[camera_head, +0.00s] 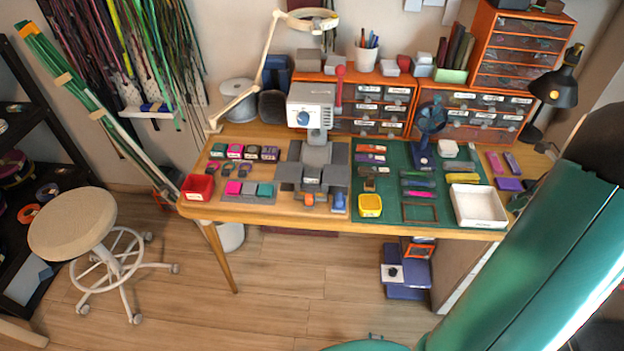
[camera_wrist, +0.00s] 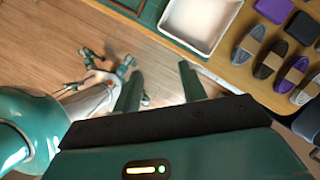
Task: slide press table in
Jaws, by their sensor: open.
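The press (camera_head: 312,108) stands on the wooden worktable, with a white head, a blue knob and a red-knobbed lever at its right. Its grey table (camera_head: 314,176) lies low in front of the column, towards the front edge. I cannot tell how far out it sits. My gripper (camera_wrist: 160,85) shows in the wrist view with its two teal fingers apart and nothing between them. It is over the floor beside the table's front edge, near the white tray (camera_wrist: 232,38). The press is not in the wrist view, and my gripper is not visible in the head view.
A red box (camera_head: 198,187), small coloured blocks and a yellow box (camera_head: 370,206) lie near the press. The white tray (camera_head: 480,206) is at the table's right front. Drawer units (camera_head: 372,105) stand behind. A stool (camera_head: 73,222) is at left. Floor before the table is mostly clear.

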